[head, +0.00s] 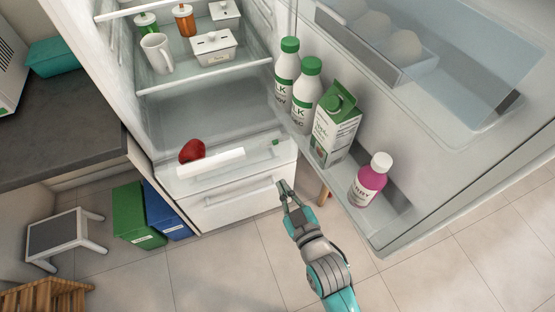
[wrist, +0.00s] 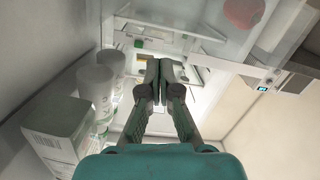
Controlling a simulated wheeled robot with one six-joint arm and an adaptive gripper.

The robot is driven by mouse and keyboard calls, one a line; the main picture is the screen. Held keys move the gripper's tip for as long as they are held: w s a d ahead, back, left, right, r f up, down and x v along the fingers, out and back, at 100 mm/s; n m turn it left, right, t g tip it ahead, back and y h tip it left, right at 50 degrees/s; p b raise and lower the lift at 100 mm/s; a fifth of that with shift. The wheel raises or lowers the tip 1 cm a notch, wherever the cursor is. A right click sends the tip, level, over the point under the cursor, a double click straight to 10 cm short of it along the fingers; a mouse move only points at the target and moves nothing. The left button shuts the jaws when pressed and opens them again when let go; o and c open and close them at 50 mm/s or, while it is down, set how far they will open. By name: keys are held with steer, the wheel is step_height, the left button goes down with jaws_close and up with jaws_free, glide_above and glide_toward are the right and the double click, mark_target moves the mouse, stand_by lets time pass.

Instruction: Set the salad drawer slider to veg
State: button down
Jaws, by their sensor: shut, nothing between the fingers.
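The salad drawer (head: 240,207) is the white-fronted drawer at the bottom of the open fridge, under a clear cover. A small green piece (head: 275,142) sits near the cover's right end; it may be the slider. A small green mark (wrist: 139,43) also shows in the wrist view, just left of the fingertips. I cannot read any veg marking. My gripper (head: 285,187) is shut and empty, by the right end of the drawer front. Its fingers (wrist: 160,66) are together in the wrist view and hide part of what lies behind them.
A red item (head: 192,151) lies at the drawer's left. The open door on the right holds milk bottles (head: 305,95), a carton (head: 335,130) and a pink bottle (head: 370,180), close to my arm. A stool (head: 65,235) and bins (head: 135,215) stand left. The floor in front is clear.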

mark_target(268, 143)
steer(key=a+r+n+t+h, duration=0.2)
steer(key=a+n+h, duration=0.4)
steer(key=n, duration=0.6)
steer(key=shift+y, duration=0.7)
steer(key=w, duration=0.6)
steer(key=w+a, duration=0.1)
steer(key=w, duration=0.2)
steer(key=shift+f, duration=0.15)
steer(key=d, duration=0.1)
steer(key=w+d, duration=0.1)
steer(key=shift+w+d, duration=0.15)
steer(key=shift+d, duration=0.25)
steer(key=shift+w+d, duration=0.15)
steer(key=shift+d, duration=0.4)
